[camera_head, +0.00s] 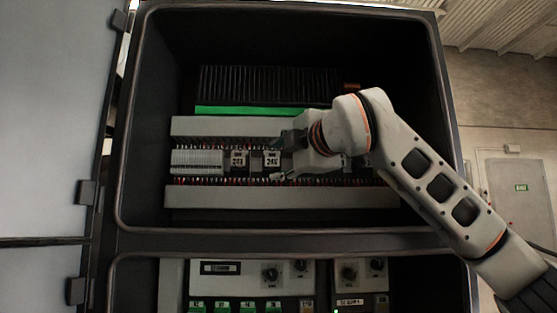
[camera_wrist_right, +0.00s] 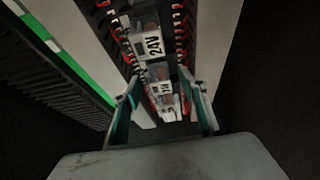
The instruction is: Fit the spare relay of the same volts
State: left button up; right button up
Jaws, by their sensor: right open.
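Inside the open cabinet, a relay labelled 24V (camera_head: 238,160) sits in the row between two pale ducts. Another relay labelled 24V (camera_head: 272,160) sits to its right. My right gripper (camera_head: 284,157) is open at the right-hand relay, one finger towards the upper duct and one towards the lower. In the right wrist view a relay labelled 24V (camera_wrist_right: 151,45) lies beyond the fingertips, and another relay (camera_wrist_right: 160,75) shows between the fingers of the gripper (camera_wrist_right: 163,88). I cannot tell whether the fingers touch it. The row right of the gripper is hidden. My left gripper is out of view.
A pale terminal block (camera_head: 197,162) stands at the row's left end. The upper duct (camera_head: 215,126) and lower duct (camera_head: 225,196) border the row closely. A green strip (camera_head: 255,110) runs above. A control panel (camera_head: 235,290) with knobs lies below. The cabinet door (camera_head: 50,150) hangs open at left.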

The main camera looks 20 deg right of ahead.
jog(key=s+d, duration=0.1)
jog(key=s, duration=1)
jog(key=shift+d, duration=0.25)
